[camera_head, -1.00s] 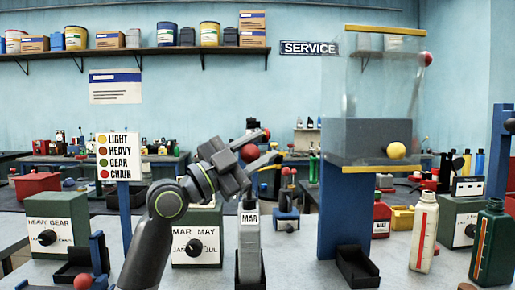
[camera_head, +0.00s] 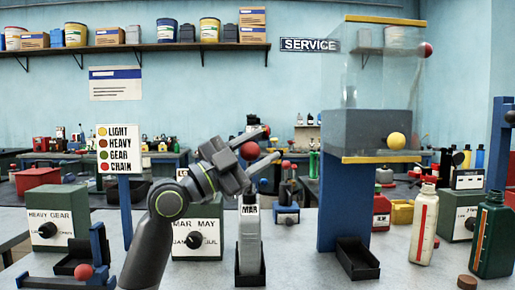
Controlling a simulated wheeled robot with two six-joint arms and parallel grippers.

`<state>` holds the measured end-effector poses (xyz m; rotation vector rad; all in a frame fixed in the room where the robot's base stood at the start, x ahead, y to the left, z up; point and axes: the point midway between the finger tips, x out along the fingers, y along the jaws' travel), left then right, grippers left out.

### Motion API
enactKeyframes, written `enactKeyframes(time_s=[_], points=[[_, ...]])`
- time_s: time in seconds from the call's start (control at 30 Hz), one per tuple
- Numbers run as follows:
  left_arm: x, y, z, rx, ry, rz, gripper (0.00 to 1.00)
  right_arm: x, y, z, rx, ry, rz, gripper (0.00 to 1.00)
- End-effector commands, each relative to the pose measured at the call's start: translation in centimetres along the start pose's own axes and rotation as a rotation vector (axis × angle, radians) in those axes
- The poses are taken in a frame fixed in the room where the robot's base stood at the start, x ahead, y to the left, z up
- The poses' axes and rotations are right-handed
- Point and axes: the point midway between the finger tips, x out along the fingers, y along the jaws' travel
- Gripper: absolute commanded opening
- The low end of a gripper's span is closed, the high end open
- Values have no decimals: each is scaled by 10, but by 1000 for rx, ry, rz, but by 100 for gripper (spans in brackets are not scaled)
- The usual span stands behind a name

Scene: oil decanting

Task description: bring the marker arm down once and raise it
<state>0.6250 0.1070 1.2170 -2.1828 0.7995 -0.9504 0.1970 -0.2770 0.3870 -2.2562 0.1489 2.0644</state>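My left gripper (camera_head: 273,143) is above the bottle in the middle, its two fingers spread. A red ball knob (camera_head: 250,151) shows between them, with a gap seen below it; the part it belongs to is mostly hidden by my gripper. Under it, a grey bottle (camera_head: 249,240) with a label reading MAR stands upright in a black tray (camera_head: 250,279). A green box (camera_head: 184,250) with a dial and month names stands behind my arm, to the left of the bottle. I cannot make out the rest of the marker arm. My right gripper is out of view.
A clear tank on a blue stand (camera_head: 345,205) rises to the right, with a black tray below. A white bottle (camera_head: 424,228) and a green bottle (camera_head: 492,240) stand at the right. A blue lever with a red knob (camera_head: 84,271) is at the lower left.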

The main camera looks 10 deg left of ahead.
Motion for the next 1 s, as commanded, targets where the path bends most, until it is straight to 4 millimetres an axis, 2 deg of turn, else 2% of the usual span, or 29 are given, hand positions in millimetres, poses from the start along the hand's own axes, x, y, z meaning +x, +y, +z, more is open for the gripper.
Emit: enactKeyframes(time_s=[0.03, 0.1, 0.13, 0.47, 0.6, 0.7, 1.0], points=[[-1, 3, 3, -5, -5, 4, 46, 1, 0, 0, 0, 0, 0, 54], [-1, 3, 3, -4, -5, 3, 55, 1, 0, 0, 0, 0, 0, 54], [-1, 2, 3, -3, -4, 2, 57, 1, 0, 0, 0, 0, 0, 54], [-4, 0, 2, 1, -4, -3, 57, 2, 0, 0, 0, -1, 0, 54], [-21, 0, 3, 4, -6, -3, 57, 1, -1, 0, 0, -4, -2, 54], [-41, 0, 4, 6, -8, -2, 57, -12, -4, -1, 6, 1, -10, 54], [-97, 2, 4, 3, -8, -1, 57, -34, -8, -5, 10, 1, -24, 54]])
